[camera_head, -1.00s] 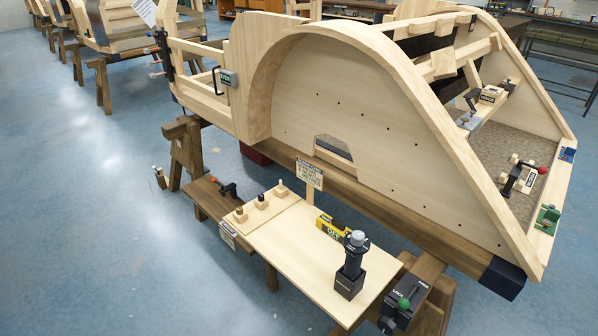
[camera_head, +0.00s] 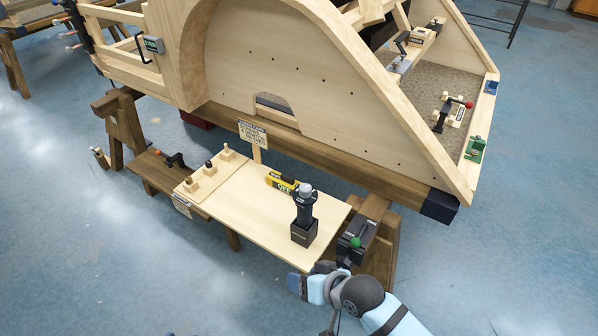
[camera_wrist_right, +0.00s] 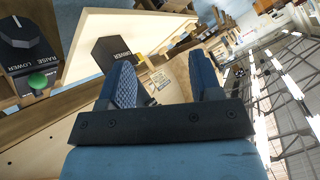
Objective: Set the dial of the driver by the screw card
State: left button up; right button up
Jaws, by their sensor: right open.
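The driver (camera_head: 305,203) stands upright in a black block holder (camera_head: 303,234) on a pale board, with a grey cap on top. The holder's DRIVER label shows in the right wrist view (camera_wrist_right: 113,50). The screw card (camera_head: 253,133) is a small sign on a post at the board's back edge; its lettering is too small to read. My right gripper (camera_head: 309,280) is in front of the board's near edge, apart from the driver. Its two blue fingers stand apart and empty in the wrist view (camera_wrist_right: 163,82). My left gripper is not in view.
A yellow device (camera_head: 283,182) lies behind the driver. Several small pegs stand on a strip (camera_head: 208,178) at the board's left. A black box with a green knob (camera_head: 356,242) sits right of the board. The large wooden bodyframe (camera_head: 300,90) stands behind. The board's front middle is clear.

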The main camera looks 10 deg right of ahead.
jog(key=w+a+r+m+g+p, duration=0.1)
jog(key=w+a+r+g+p, duration=0.25)
jog(key=w+r, duration=0.3)
notch_tip(320, 180, up, 16)
jog(key=m+g+h+p, duration=0.5)
jog(key=m+h, duration=0.1)
send_over(305, 188)
jog(key=shift+t, duration=0.25)
notch_tip(305, 188, down, 14)
jog(key=shift+w+d+r+b, duration=0.1)
jog(key=shift+r+b, duration=0.1)
jog(key=shift+b, duration=0.3)
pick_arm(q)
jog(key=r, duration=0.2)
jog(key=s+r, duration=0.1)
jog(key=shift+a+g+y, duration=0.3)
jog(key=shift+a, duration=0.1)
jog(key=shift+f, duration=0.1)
pick_arm(e)
jog(key=c, duration=0.9)
